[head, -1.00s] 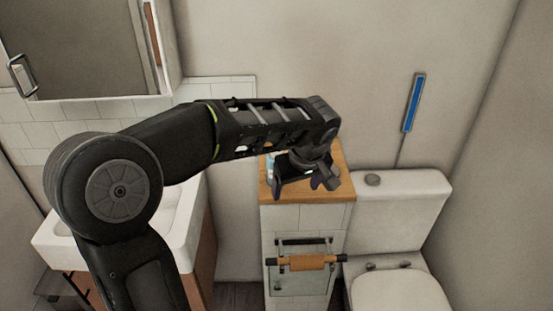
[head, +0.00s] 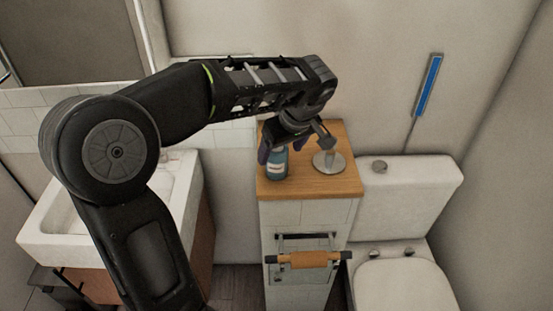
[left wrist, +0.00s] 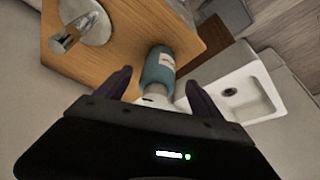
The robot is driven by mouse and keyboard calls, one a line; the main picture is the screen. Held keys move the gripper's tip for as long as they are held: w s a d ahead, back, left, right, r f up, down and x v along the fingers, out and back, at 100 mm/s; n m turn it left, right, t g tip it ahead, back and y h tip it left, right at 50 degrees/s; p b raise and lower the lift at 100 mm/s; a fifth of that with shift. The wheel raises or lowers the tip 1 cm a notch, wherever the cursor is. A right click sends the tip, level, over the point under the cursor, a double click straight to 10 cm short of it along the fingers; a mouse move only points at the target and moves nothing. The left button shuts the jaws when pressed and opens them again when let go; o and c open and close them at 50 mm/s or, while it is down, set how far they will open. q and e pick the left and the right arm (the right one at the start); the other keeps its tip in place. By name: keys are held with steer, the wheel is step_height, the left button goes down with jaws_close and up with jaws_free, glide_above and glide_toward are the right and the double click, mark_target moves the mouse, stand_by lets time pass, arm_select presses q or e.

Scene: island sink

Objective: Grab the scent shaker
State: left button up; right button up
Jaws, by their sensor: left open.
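The likely scent shaker is a teal bottle with a white label (head: 277,168), standing upright on the wooden top of the narrow cabinet. Its upper part is partly hidden by my left gripper (head: 290,143) in the head view. In the left wrist view the bottle (left wrist: 158,68) lies between the two dark fingers of my left gripper (left wrist: 159,80), its pale neck toward the palm. The fingers are open, with a gap visible on both sides of the bottle. I cannot tell how deep the fingers reach around it. My right gripper is not in view.
A metal object with a round base (head: 328,162) stands right of the bottle on the wooden top (head: 310,187). A white sink (head: 55,225) is left and a toilet (head: 410,190) right. An orange roll (head: 308,259) hangs on the cabinet front.

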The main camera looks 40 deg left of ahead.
mark_target(277, 162)
arm_select(q)
steer(key=shift+w+a+f, duration=0.1)
steer(key=shift+a+f, duration=0.15)
steer(key=shift+f, duration=0.45)
steer(key=shift+w+a+f+p, duration=0.1)
steer(key=shift+a+f+p, duration=0.1)
steer(key=shift+f+p, duration=0.25)
steer(key=p+x, duration=0.1)
steer(key=x, duration=0.2)
steer(key=shift+w+f, duration=0.1)
steer(key=shift+f, duration=0.15)
steer(key=shift+a+f, duration=0.15)
steer(key=shift+f, duration=0.2)
steer(key=c, duration=1.6)
